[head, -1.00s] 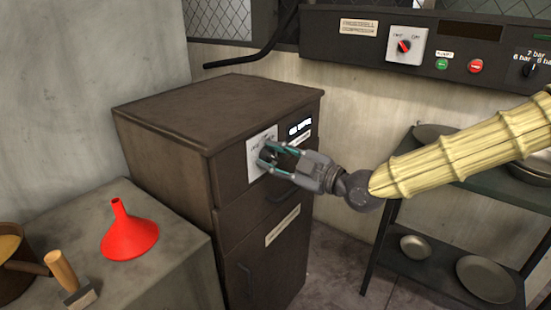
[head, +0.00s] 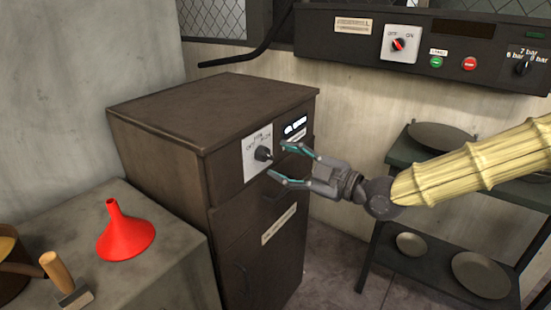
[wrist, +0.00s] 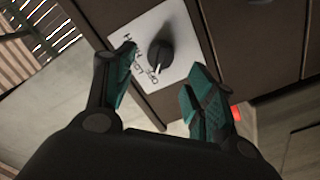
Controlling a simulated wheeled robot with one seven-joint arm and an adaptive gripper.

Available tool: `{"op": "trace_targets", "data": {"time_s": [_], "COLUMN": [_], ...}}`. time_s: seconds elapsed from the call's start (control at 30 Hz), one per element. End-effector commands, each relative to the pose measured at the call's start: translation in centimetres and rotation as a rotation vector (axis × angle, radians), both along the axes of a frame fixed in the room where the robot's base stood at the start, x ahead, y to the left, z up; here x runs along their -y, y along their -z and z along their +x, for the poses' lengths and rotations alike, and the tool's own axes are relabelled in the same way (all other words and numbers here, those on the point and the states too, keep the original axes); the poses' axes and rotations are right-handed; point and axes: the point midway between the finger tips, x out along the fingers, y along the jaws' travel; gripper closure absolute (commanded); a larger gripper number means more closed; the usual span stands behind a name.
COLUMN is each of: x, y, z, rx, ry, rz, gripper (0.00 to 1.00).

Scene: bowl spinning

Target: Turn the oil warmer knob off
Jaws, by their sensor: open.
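The oil warmer is a dark brown cabinet (head: 215,105) with a white dial plate (head: 251,164) on its upper front. A black knob (head: 263,154) sticks out of the plate. In the wrist view the knob (wrist: 160,54) lies beyond and between my fingertips, and its pale mark points toward lettering that looks like OFF, though this is small and blurred. My gripper (head: 278,161) is open and empty, just right of and in front of the knob, apart from it. Its teal-padded fingers also show in the wrist view (wrist: 158,74).
A control panel (head: 450,45) with a red-marked switch (head: 399,45) is on the back wall. A shelf (head: 410,155) with pans stands at right. A red funnel (head: 125,235) and a wooden-handled tool (head: 60,275) are on the left counter (head: 165,275).

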Motion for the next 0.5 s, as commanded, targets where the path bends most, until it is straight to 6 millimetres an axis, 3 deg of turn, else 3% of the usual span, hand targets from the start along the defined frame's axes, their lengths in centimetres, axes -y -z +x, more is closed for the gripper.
{"op": "trace_targets", "data": {"time_s": [0.2,0.5], "x": [2.8,5.3], "y": [-0.1,0.0], "z": [-1.9,-3.8], "rx": [0.002,0.001], "ry": [0.003,0.001], "rz": [0.001,-0.001], "gripper": [0.45,0.45]}}
